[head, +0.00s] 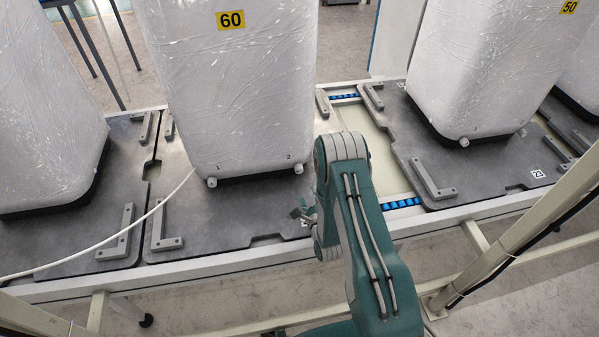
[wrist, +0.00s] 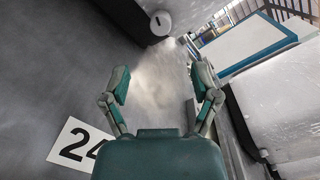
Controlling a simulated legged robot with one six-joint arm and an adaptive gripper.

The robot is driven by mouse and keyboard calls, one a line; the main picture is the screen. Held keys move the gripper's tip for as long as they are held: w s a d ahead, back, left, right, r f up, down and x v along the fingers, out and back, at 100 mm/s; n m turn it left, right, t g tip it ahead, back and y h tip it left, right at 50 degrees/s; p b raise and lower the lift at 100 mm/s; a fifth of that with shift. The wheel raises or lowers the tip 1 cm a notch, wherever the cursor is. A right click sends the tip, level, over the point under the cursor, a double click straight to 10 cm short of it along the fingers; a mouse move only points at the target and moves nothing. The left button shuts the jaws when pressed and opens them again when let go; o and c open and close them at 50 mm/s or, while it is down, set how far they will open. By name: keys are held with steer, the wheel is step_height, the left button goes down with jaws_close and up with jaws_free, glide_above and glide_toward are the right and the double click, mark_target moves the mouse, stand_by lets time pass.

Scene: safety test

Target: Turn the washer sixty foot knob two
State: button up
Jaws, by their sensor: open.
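The white, film-wrapped washer (head: 232,90) with the yellow label 60 stands upright on a dark plate. At its foot, a small white knob (head: 212,183) sits below the mark 1, and foot knob two (head: 298,168) sits below the mark 2 at the right corner. My gripper (head: 306,215) is low in front of that corner, partly hidden by my arm. In the wrist view my gripper (wrist: 160,80) is open and empty, its fingers spread wide. A round white slotted knob (wrist: 160,23) shows ahead, beyond the fingertips and apart from them.
The washer with label 50 (head: 490,70) stands at the right on its own plate, and another white washer (head: 45,110) stands at the left. A pale cable (head: 160,205) runs to washer sixty's left foot. A tag 24 (wrist: 75,143) lies on the plate. Grey brackets (head: 168,230) edge the plates.

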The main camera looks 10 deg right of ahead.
mark_target(299, 172)
steer(key=shift+d+m, duration=0.15)
steer(key=shift+m, duration=0.55)
steer(key=shift+w, duration=0.15)
steer(key=w, duration=0.7)
steer(key=w+a, duration=0.1)
steer(key=w, duration=0.2)
steer(key=shift+w, duration=0.2)
steer(key=shift+f, duration=0.1)
jaws_close()
